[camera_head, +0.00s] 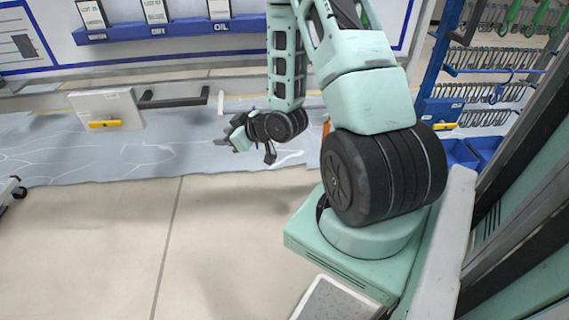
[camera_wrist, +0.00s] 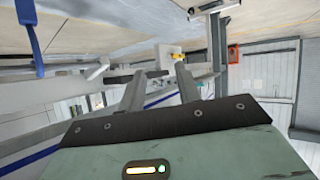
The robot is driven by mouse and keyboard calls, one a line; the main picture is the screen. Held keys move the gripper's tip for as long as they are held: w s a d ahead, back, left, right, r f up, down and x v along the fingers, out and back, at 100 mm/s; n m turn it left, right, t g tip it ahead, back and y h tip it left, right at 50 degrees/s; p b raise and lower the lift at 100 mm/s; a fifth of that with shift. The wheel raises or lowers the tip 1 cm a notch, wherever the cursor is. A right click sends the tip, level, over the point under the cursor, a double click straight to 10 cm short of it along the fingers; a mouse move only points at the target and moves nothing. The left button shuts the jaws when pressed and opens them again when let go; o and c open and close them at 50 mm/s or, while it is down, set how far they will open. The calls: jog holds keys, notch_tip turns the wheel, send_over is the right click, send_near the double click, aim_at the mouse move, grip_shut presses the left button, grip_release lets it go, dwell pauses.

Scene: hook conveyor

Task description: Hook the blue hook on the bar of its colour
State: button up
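My gripper (camera_head: 226,138) is at the middle of the head view, in front of the grey-blue surface, pointing left. In the wrist view its two dark fingers (camera_wrist: 157,78) are spread with a gap between them, and nothing is held. A thin blue curved shape (camera_head: 505,86) hangs on the rack at the right of the head view; it looks like a hook, but is small. A dark bar (camera_head: 173,99) sticks out beside a white box; no blue bar is clear.
The white box (camera_head: 106,110) with a yellow handle stands on the grey-blue surface (camera_head: 60,145) at the left. A blue rack (camera_head: 440,65) with rows of metal hooks and green hooks (camera_head: 513,15) stands at the right. The floor (camera_head: 100,245) at the lower left is clear.

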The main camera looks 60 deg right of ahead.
jog(key=s+d+f+m+t+h+b, duration=0.6)
jog(key=s+d, duration=0.4)
jog(key=d, duration=0.3)
jog(key=shift+g+h, duration=0.3)
jog(key=shift+g, duration=0.2)
jog(key=b+x, duration=0.3)
jog(key=x, duration=0.2)
jog(key=b+x, duration=0.4)
jog(key=x, duration=0.2)
jog(key=f+b+x, duration=0.1)
jog(key=b+x, duration=0.3)
jog(key=x, duration=0.2)
jog(key=shift+a+f, duration=0.1)
jog(key=shift+a, duration=0.05)
grip_shut()
jog(key=shift+f, duration=0.1)
dwell(0.3)
